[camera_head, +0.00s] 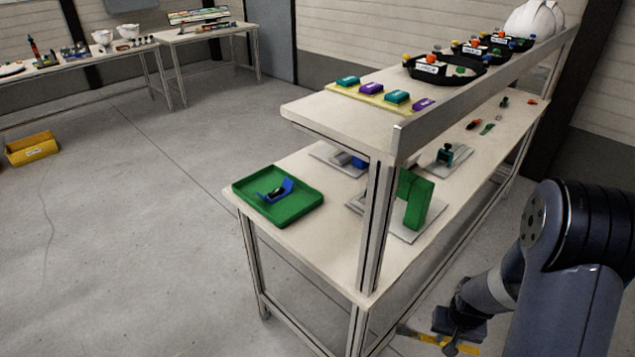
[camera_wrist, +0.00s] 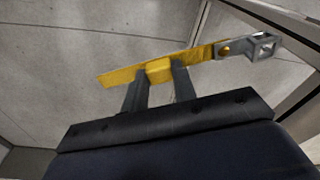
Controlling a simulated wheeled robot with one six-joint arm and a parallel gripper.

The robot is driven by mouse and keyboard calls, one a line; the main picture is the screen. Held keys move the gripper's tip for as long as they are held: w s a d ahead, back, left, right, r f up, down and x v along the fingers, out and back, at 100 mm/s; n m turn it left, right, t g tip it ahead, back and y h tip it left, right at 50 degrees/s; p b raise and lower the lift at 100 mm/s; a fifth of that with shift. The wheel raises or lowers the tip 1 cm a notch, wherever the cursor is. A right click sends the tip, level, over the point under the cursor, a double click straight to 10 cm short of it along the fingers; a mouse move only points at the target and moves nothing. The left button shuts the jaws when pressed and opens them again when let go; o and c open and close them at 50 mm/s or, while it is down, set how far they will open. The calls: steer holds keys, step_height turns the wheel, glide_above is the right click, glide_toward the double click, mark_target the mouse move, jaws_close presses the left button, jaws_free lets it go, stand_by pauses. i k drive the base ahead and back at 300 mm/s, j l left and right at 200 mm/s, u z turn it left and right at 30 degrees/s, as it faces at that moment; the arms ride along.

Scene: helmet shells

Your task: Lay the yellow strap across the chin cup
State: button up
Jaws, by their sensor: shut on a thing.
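The yellow strap (camera_wrist: 205,56) is held between the two fingers of my gripper (camera_wrist: 160,85) in the wrist view. A grey metal buckle (camera_wrist: 262,46) is at the strap's right end. In the head view my gripper (camera_head: 455,338) is low at the bottom right, in front of the workbench and below its top, and part of the strap (camera_head: 420,336) shows beside it. I cannot tell for sure which piece is the chin cup. A blue angled piece with a dark part (camera_head: 275,190) lies in a green tray (camera_head: 290,214) on the bench.
A green upright block (camera_head: 417,200) on a grey plate stands on the lower bench top (camera_head: 330,250), beside a metal post (camera_head: 376,220). The raised shelf (camera_head: 330,112) carries coloured blocks and black trays (camera_head: 445,72). A yellow bin (camera_head: 33,149) sits on the open floor at left.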

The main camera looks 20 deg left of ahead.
mark_target(270, 198)
steer(key=j+z, duration=0.2)
steer(key=j, duration=0.25)
steer(key=k+j+z, duration=0.15)
steer(key=j, duration=0.3)
steer(key=j+z, duration=0.2)
steer(key=j, duration=0.25)
steer(key=k+j+z, duration=0.2)
steer(key=j, duration=0.25)
steer(key=j+z, duration=0.1)
steer(key=j, duration=0.3)
steer(key=k+j+z, duration=0.15)
steer(key=j, duration=0.3)
steer(key=j+z, duration=0.1)
steer(key=j, duration=0.3)
steer(key=k+j+z, duration=0.15)
steer(key=j, duration=0.25)
